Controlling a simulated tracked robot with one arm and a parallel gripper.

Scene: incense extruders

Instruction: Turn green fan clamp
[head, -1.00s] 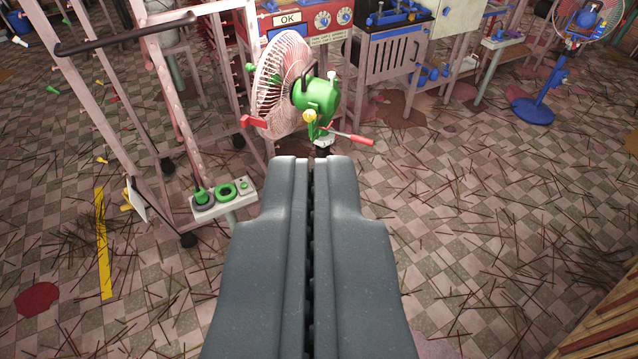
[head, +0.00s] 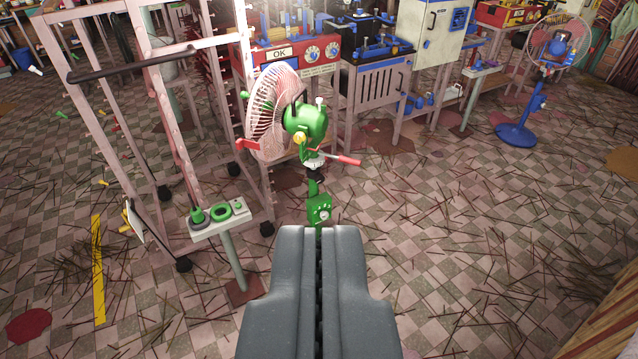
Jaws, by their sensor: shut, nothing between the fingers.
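The green fan (head: 306,120) stands ahead of my gripper, with a pale wire cage (head: 268,115) facing left. Its motor housing is green, with a yellow knob (head: 299,139) on its side. A red-ended lever (head: 346,160) sticks out to the right below the housing, and another red handle (head: 247,146) shows at the left. I cannot tell which part is the clamp. A green box (head: 319,208) sits lower on the stand. My gripper (head: 319,230) is shut and empty, in front of the fan and apart from it; it hides the stand's lower part.
A post with a control panel (head: 220,219) stands to the left, beside a tall pale wheeled rack (head: 190,140). A blue fan (head: 517,134) stands at the back right. Red and blue machines (head: 380,60) line the back. The stick-littered floor at right is mostly open.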

